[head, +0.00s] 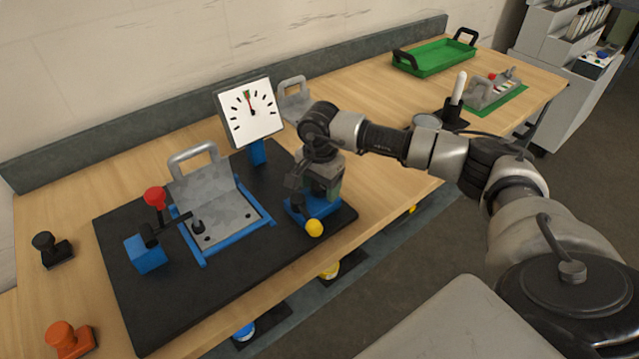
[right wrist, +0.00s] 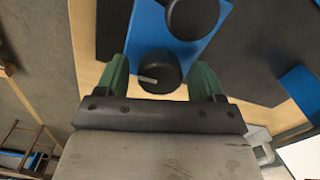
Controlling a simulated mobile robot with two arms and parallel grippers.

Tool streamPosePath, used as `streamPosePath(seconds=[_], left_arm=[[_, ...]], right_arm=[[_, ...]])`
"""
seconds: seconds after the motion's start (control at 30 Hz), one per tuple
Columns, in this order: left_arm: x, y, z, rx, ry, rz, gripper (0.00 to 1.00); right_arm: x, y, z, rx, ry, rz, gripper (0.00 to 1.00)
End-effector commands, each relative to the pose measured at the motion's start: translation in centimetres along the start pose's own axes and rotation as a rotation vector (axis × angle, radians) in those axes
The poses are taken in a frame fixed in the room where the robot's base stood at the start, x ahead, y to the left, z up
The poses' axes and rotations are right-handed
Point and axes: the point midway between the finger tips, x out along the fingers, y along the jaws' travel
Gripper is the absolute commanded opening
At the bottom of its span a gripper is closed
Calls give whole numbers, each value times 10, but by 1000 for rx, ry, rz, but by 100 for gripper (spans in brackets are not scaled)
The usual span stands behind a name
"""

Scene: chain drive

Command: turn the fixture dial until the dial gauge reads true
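The dial gauge (head: 238,121) has a white square face on a blue post. Its thin needle points up, close to a small green mark at the top; the exact gap is too small to tell. The fixture dial (right wrist: 160,74), a black round knob with a pale line, sits at a blue plate's edge in the right wrist view. My right gripper (right wrist: 160,82) is open, its green fingers on either side of the knob with small gaps showing. In the head view my right gripper (head: 318,190) points down over the blue base and hides the dial. My left gripper is not in view.
A second black round part (right wrist: 193,16) is on the blue plate. A yellow ball (head: 314,228) is at the base's front. Left stands a hinged grey fixture (head: 220,207) with a red-knobbed clamp (head: 155,197), on a black board (head: 125,290). A green tray (head: 435,60) stands far back.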

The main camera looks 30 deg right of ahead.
Motion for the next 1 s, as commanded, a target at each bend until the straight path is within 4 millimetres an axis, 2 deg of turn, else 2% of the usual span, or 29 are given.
streamPosePath(seconds=[0.03,0.2,0.3,0.67,1.0], left_arm=[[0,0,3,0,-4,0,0],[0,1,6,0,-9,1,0],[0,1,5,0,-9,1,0],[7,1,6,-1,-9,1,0],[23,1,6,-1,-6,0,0]], right_arm=[[0,0,0,0,0,0,60],[0,0,0,0,-1,0,34],[0,0,0,0,-1,0,22],[1,0,0,74,0,0,22],[2,0,0,328,0,0,22]])
